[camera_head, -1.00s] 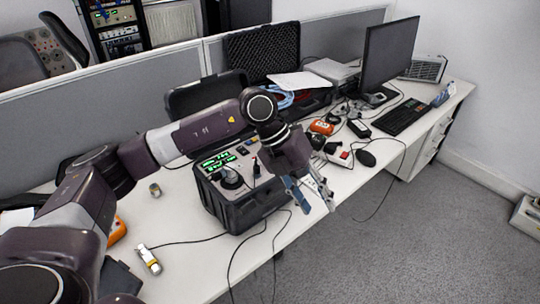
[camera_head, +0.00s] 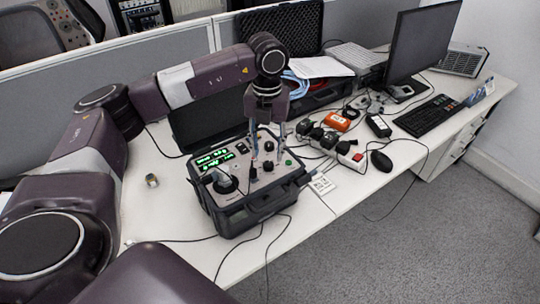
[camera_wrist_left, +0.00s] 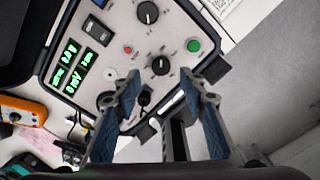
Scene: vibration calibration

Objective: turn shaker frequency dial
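The shaker unit is a black case (camera_head: 245,217) with a light control panel (camera_head: 243,184), open on the table; its panel also fills much of the left wrist view (camera_wrist_left: 165,32). The panel carries green displays (camera_wrist_left: 68,52), one black dial (camera_wrist_left: 160,65) near the middle and another black dial (camera_wrist_left: 148,12) farther up. The dial labels are too small to read. My left gripper (camera_head: 268,148) points down over the panel, fingers open. In the left wrist view its fingertips (camera_wrist_left: 160,76) are apart, with the middle dial ahead between them; contact cannot be told. My right gripper is out of view.
A raised lid stands behind the case. A green button (camera_wrist_left: 193,46), a red button (camera_wrist_left: 127,49) and a rocker switch (camera_wrist_left: 109,45) lie around the middle dial. Cables, a power strip (camera_head: 350,156), a mouse (camera_head: 381,161) and a monitor (camera_head: 424,45) are to the right.

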